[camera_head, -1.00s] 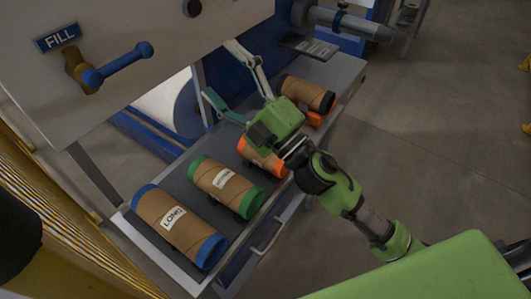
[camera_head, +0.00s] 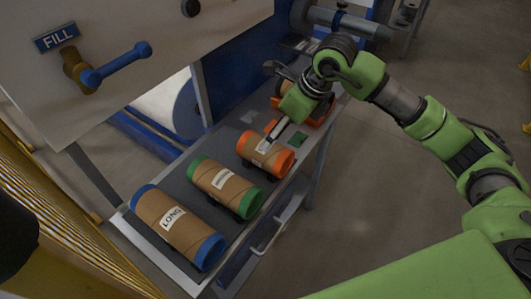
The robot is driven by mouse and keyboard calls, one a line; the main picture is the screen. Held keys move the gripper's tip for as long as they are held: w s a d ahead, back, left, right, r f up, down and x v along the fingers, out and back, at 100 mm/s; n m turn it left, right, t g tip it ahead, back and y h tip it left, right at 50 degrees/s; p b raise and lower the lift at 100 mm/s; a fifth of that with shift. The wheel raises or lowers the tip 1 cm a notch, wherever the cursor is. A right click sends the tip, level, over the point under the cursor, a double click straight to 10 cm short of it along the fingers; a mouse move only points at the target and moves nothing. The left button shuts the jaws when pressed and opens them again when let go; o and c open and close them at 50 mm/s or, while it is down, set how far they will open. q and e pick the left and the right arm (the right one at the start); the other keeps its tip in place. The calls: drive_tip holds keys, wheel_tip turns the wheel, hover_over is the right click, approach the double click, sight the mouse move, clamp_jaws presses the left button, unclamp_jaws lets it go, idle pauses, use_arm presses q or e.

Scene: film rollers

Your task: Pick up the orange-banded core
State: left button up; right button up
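The orange-banded core (camera_head: 252,147) is a short brown cardboard tube with orange ends and a white label. It lies on the grey shelf, to the right of the green-banded core. My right gripper (camera_head: 268,108) is open, above the shelf just beyond the orange-banded core. One finger reaches down over the core's label in the picture; whether it touches cannot be told. The other finger is spread out toward the back. Nothing shows between the fingers. My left gripper is not in view.
A green-banded core (camera_head: 219,181) and a longer blue-banded core (camera_head: 178,228) lie on the shelf (camera_head: 183,181) to the left. Orange parts (camera_head: 313,121) at its far end are partly hidden by my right arm. A blue valve handle (camera_head: 118,65) juts from the panel above.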

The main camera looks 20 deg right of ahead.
drive_tip(key=b+x, duration=0.4)
drive_tip(key=x, duration=0.4)
drive_tip(key=shift+w+f, duration=0.15)
drive_tip(key=shift+f, duration=0.2)
drive_tip(key=b+x, duration=0.2)
drive_tip(key=x, duration=0.3)
drive_tip(key=shift+w+d+b, duration=0.25)
drive_tip(key=shift+d+b, duration=0.05)
drive_tip(key=shift+b, duration=0.1)
drive_tip(key=c, duration=1.4)
